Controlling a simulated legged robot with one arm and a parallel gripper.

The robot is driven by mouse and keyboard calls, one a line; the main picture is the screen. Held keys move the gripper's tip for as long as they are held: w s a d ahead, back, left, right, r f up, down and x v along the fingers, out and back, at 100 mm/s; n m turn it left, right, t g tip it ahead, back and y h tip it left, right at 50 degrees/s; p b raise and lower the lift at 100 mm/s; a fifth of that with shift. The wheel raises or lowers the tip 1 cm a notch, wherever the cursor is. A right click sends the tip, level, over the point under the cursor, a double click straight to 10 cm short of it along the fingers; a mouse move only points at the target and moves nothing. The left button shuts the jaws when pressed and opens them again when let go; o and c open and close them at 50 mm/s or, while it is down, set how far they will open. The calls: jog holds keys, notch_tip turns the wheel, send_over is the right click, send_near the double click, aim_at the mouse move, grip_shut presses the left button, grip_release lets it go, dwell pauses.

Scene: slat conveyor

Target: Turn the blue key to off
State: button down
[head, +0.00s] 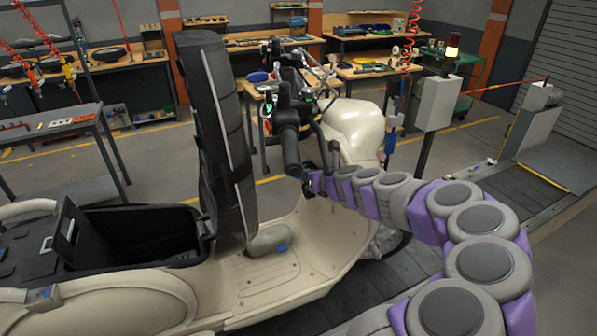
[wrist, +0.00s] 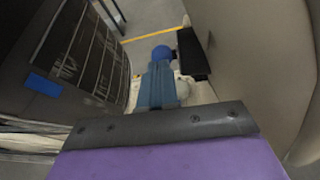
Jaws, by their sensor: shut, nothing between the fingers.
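A round, bright blue piece, which looks like the head of the blue key (wrist: 161,53), shows in the wrist view just beyond my fingertips. I cannot tell whether the fingers touch it, or which way the key is turned. My gripper (wrist: 158,70) is shut and empty, its blue-grey fingers together and pointing at that piece. In the head view my gripper (head: 308,187) is at the front of the cream scooter (head: 350,128), just below the black handlebar grip (head: 290,150). The key cannot be made out there.
The scooter's raised black seat (head: 220,130) stands left of my arm. A black part (wrist: 192,55) is close right of the blue piece, and a pale panel (wrist: 255,60) fills the wrist view's right side. A grey control post (head: 437,103) stands behind my arm.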

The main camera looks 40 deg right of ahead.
jog(key=p+v, duration=0.1)
jog(key=v, duration=0.1)
jog(key=shift+s+r, duration=0.25)
jog(key=shift+s, duration=0.05)
dwell(0.7)
